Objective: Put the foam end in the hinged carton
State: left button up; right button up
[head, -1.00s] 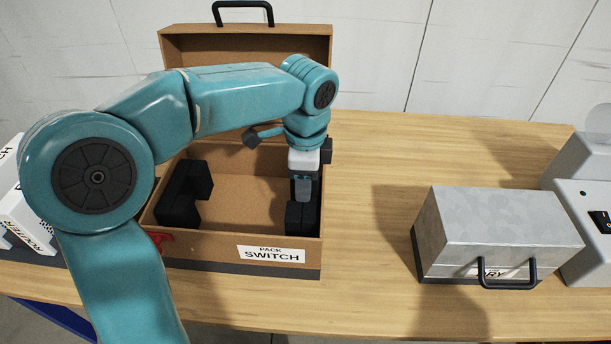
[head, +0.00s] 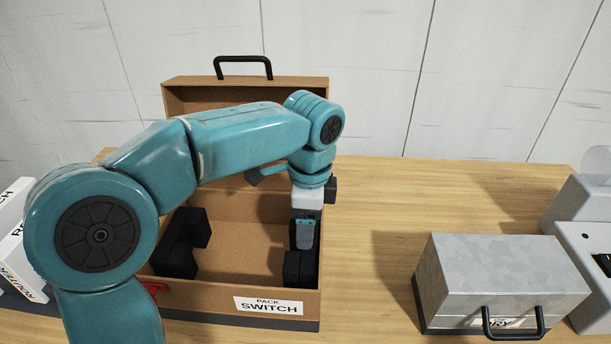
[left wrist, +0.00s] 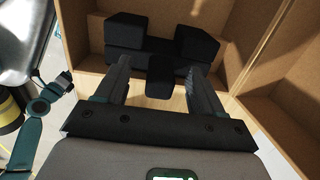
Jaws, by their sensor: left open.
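The hinged carton (head: 210,298) is brown, labelled "PACK SWITCH", and stands with its lid up at the back. A black foam end (head: 180,245) stands inside against its left end. Another black foam end (head: 299,268) sits inside at the right end. My left gripper (head: 304,246) points down into the carton, right at this right foam end. In the left wrist view its fingers (left wrist: 158,72) are apart, with a black block between them and more black foam (left wrist: 128,30) beyond. I cannot tell whether the fingers touch the foam. My right gripper is out of view.
A grey metal box with a black handle (head: 500,265) stands on the table to the right, beside a grey machine (head: 590,260). A white box labelled "ROUTER" (head: 12,250) is at the left edge. The table (head: 375,215) between carton and metal box is clear.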

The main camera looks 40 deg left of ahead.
pick_arm(q)
notch_tip(320, 180, up, 14)
jog(key=p, duration=0.2)
jog(key=shift+s+f, duration=0.15)
jog(key=shift+f, duration=0.05)
jog(key=shift+s, duration=0.1)
jog(key=shift+d, duration=0.1)
